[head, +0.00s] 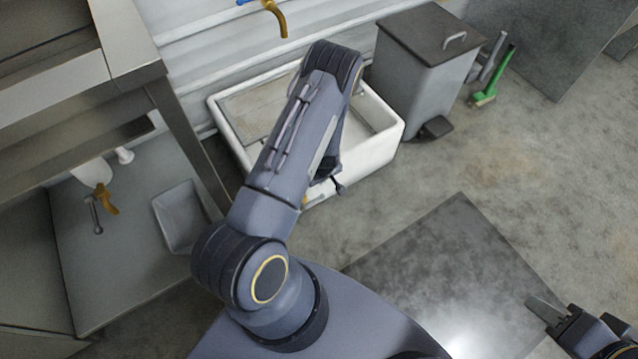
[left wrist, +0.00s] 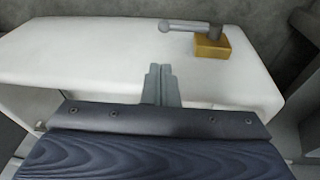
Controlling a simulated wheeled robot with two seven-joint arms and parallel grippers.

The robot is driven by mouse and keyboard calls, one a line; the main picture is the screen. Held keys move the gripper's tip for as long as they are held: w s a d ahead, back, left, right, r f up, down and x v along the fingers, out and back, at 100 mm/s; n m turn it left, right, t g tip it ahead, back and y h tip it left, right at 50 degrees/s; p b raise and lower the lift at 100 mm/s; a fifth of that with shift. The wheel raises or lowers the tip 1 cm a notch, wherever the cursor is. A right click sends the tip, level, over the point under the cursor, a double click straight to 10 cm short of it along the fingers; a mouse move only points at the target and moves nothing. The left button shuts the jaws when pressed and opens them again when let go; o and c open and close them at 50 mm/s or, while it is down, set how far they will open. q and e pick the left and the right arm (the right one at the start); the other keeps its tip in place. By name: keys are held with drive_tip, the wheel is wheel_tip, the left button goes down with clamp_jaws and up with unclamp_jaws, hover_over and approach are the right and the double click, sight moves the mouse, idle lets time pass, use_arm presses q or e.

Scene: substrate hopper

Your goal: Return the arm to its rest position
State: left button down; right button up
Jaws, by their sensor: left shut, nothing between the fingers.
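My left arm (head: 300,130) reaches out over the white basin in the head view, bent at its far end. Its gripper is hidden behind the forearm there. In the left wrist view my left gripper (left wrist: 161,84) is shut, its fingers together with nothing between them. It is in front of a white surface, seemingly the basin; I cannot tell whether it touches. My right gripper (head: 548,308) is at the lower right in the head view, over the floor, with its finger opening unclear.
The white basin (head: 385,148) stands by the wall. A yellow block with a grey lever (left wrist: 211,45) sits on the white surface, right of the left fingers. A grey pedal bin (head: 405,75), green brush (head: 487,95) and steel shelving (head: 135,75) stand around. Floor is free at right.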

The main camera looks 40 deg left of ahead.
use_arm(q)
drive_tip(key=shift+w+d+r+p, duration=0.1)
drive_tip(key=shift+d+r+p, duration=0.15)
drive_tip(key=shift+r, duration=0.55)
drive_tip(key=shift+d+r+p, duration=0.1)
drive_tip(key=shift+d+r, duration=0.1)
drive_tip(key=shift+r, duration=0.6)
